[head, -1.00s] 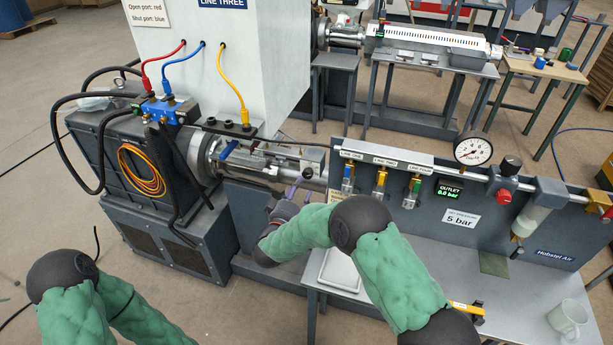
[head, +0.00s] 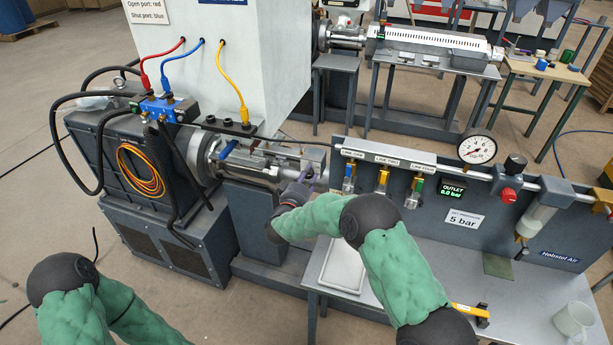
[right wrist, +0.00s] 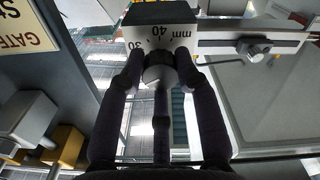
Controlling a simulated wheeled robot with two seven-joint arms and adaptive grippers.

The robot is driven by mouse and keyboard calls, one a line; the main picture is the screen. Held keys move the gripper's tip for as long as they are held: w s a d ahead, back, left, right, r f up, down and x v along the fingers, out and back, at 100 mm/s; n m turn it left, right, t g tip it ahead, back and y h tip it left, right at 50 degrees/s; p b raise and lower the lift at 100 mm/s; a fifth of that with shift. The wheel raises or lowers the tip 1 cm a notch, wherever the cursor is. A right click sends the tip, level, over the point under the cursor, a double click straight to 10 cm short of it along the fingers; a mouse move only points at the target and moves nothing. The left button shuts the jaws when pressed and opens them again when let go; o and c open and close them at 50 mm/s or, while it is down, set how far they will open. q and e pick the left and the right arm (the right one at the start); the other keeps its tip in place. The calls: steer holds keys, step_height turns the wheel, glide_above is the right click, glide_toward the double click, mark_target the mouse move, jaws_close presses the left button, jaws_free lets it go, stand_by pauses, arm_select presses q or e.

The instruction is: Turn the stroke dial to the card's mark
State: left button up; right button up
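In the head view the right gripper (head: 303,180) is at the end of the grey machine head, and the knob is hidden. A cream card (right wrist: 28,28) with "GATE St" is cut off and upside down; its mark is not visible. My left gripper is out of view.
The air panel (head: 440,210) with valves and gauge stands right of the gripper. A white tray (head: 343,266), a mug (head: 573,321) and a yellow-handled tool (head: 468,311) are on the table below. A bolted rail (right wrist: 253,47) runs beside the dial.

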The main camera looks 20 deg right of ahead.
steer(key=shift+r, duration=0.1)
jaws_close()
steer(key=shift+w+a, duration=0.1)
steer(key=shift+d+r+m+b, duration=0.15)
steer(key=shift+m+b, duration=2.35)
steer(key=shift+m, duration=3.5)
steer(key=shift+d+r+m+b, duration=0.15)
steer(key=shift+m+b, duration=2.3)
steer(key=shift+m, duration=3.55)
steer(key=shift+f, duration=0.15)
